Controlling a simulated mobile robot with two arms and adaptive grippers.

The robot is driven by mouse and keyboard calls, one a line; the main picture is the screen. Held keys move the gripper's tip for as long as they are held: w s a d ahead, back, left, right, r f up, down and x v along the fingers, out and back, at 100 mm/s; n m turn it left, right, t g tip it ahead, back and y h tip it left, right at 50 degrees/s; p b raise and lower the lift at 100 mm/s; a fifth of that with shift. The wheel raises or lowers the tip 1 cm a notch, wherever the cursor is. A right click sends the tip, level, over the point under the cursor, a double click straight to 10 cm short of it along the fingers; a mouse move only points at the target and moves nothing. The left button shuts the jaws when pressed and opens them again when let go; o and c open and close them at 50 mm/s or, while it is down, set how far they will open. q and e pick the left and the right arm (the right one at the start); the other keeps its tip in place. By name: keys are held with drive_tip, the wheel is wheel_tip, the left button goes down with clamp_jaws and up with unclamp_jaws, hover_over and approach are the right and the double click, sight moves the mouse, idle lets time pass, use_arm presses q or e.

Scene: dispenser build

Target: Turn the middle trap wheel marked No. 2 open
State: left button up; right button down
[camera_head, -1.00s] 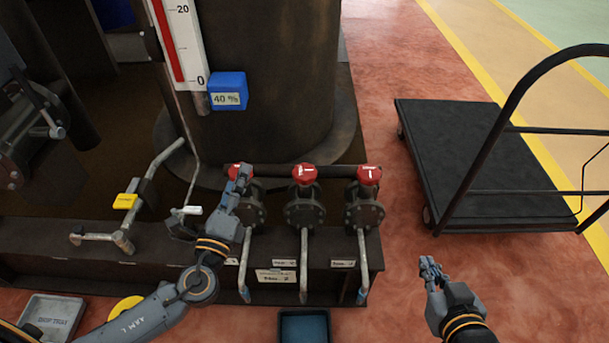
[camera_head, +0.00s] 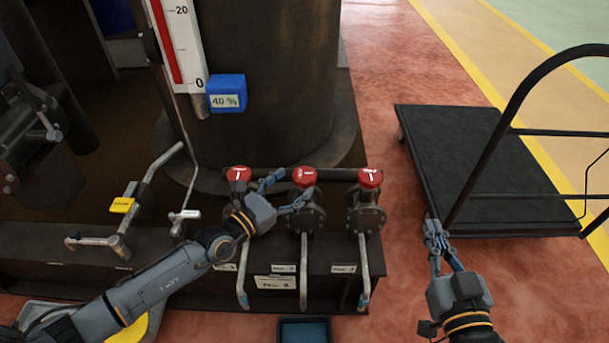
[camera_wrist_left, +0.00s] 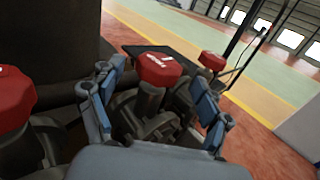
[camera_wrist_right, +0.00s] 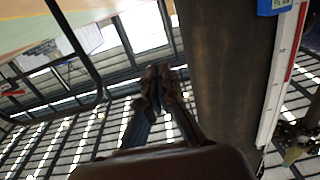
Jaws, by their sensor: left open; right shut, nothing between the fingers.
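Three red trap wheels stand in a row on dark valves. The middle wheel (camera_head: 304,176) has a white mark on top and also shows in the left wrist view (camera_wrist_left: 159,70). My left gripper (camera_head: 286,193) is open beside it, with the wheel between and beyond its spread fingers (camera_wrist_left: 155,95) in the left wrist view; I cannot tell whether they touch it. The left wheel (camera_head: 239,174) and right wheel (camera_head: 370,178) stand on either side. My right gripper (camera_head: 435,232) is shut and empty, well right of the valves, near the cart.
A black flat cart (camera_head: 465,150) stands at the right. A blue tray (camera_head: 304,331) lies on the floor below the valve pipes. A lever with a yellow tag (camera_head: 122,205) is at the left. A blue 40 % marker (camera_head: 227,94) sits on the gauge. Red floor is open between valves and cart.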

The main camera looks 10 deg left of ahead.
sight(305, 172)
use_arm(q)
drive_tip(key=shift+x, duration=2.35)
use_arm(e)
drive_tip(key=shift+w+a+r+t+y, duration=0.15)
drive_tip(key=shift+r+t, duration=0.3)
drive_tip(key=shift+r, duration=0.3)
drive_tip(key=shift+s+a+r+t+y, duration=0.15)
drive_tip(key=shift+r+t, duration=0.3)
drive_tip(key=shift+r, duration=0.3)
use_arm(q)
drive_tip(key=c, duration=1.2)
